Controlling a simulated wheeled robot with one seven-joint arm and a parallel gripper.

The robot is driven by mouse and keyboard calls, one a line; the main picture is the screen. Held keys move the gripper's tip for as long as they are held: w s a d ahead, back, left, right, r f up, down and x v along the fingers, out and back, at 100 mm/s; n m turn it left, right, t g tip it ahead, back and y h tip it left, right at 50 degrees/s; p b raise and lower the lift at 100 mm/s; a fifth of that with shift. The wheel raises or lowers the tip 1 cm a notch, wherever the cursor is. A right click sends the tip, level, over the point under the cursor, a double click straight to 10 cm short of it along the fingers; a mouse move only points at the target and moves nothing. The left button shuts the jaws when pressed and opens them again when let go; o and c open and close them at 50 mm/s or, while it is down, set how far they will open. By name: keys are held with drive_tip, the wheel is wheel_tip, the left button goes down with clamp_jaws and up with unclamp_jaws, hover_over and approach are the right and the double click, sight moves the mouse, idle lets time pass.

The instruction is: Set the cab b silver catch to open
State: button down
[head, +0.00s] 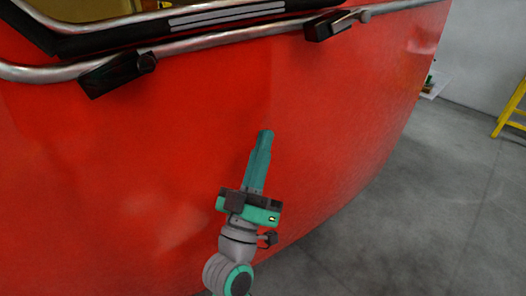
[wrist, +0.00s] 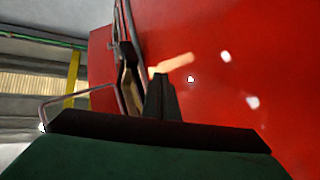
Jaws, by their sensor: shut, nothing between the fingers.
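A large red cab nose (head: 330,110) fills most of the head view, and its red face (wrist: 230,60) fills the right of the wrist view. A silver rail (head: 225,40) runs along under its window, with a dark block (head: 115,74) at left and another dark block (head: 326,26) at right. I cannot tell which part is the silver catch, nor how it is set. My gripper (head: 264,135) is shut and empty, pointing up in front of the red face, below the rail and between the two blocks. Its fingers (wrist: 159,90) show in the wrist view.
The window (head: 85,12) has a black frame above the rail. Grey floor (head: 430,200) lies open to the right of the cab. A yellow ladder (head: 512,110) stands at the far right by a pale wall (head: 480,50).

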drive_tip(key=c, duration=2.4)
unclamp_jaws()
drive_tip(key=shift+f+y, duration=0.3)
drive_tip(key=shift+f, duration=0.05)
drive_tip(key=shift+c, duration=0.2)
drive_tip(key=o, duration=0.8)
drive_tip(key=shift+f, duration=0.15)
drive_tip(key=w+d+r+m+g+y, duration=0.1)
drive_tip(key=w+d+r+m, duration=0.3)
drive_tip(key=d, duration=0.6)
drive_tip(key=w+d+r+m+g+y, duration=0.2)
drive_tip(key=w+d+r, duration=0.35)
drive_tip(key=d, duration=0.45)
drive_tip(key=n+g+y, duration=0.3)
drive_tip(key=n+y, duration=0.5)
drive_tip(key=y, duration=0.3)
approach(367, 16)
drive_tip(key=x, duration=0.8)
drive_tip(key=shift+w, duration=0.25)
